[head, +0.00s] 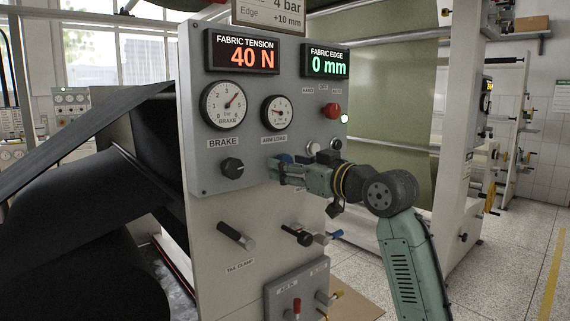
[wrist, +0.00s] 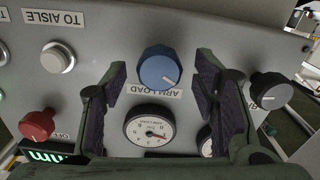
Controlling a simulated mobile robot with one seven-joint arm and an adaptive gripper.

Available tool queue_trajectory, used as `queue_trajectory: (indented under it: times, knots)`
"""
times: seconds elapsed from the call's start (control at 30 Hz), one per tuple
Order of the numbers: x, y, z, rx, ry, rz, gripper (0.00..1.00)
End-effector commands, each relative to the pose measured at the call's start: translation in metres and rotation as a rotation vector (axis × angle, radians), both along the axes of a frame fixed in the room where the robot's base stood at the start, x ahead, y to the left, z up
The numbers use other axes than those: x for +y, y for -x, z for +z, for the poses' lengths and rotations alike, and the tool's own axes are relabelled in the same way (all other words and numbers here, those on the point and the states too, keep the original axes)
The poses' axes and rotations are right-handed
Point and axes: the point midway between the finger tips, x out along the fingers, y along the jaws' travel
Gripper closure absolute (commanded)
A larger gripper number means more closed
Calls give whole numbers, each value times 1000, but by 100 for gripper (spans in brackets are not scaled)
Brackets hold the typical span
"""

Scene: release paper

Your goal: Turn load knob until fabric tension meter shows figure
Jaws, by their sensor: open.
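The blue arm load knob (wrist: 159,67) sits on the grey panel, between my open fingers in the wrist view and ahead of their tips, with no clear contact. In the head view my gripper (head: 274,168) is at the panel below the arm load gauge (head: 277,113) and mostly hides the knob. In the wrist view my gripper (wrist: 163,80) frames the knob and the arm load gauge (wrist: 149,128). The fabric tension meter (head: 243,54) reads 40 N in orange. A sign (head: 270,13) at the top is cut off and shows "4 bar", "Edge" and "+10 mm".
The black brake knob (head: 232,166) is left of my gripper, below the brake gauge (head: 224,105). A red knob (head: 331,111) is at upper right. The fabric edge display (head: 328,62) reads 0 mm. Handles, including the tail clamp (head: 236,236), stick out below.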

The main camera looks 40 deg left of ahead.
Motion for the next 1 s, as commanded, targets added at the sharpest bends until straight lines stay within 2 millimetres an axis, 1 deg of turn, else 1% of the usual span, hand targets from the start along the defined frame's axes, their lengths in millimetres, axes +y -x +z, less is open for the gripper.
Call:
queue_trajectory:
  times: [0.03, 0.2, 0.3, 0.4, 0.5, 0.6, 1.0]
  knots:
    - [-12, 0, 1, 0, -2, -3, 45]
    - [-49, 6, 0, -1, -1, -4, 45]
    - [-68, 9, 0, -1, -1, -3, 45]
    - [-82, 10, 0, 0, -1, -3, 45]
    - [-91, 12, 0, -1, 0, -1, 45]
    - [-95, 13, 0, -1, 0, -2, 45]
    - [-96, 13, 0, -1, 0, -1, 45]
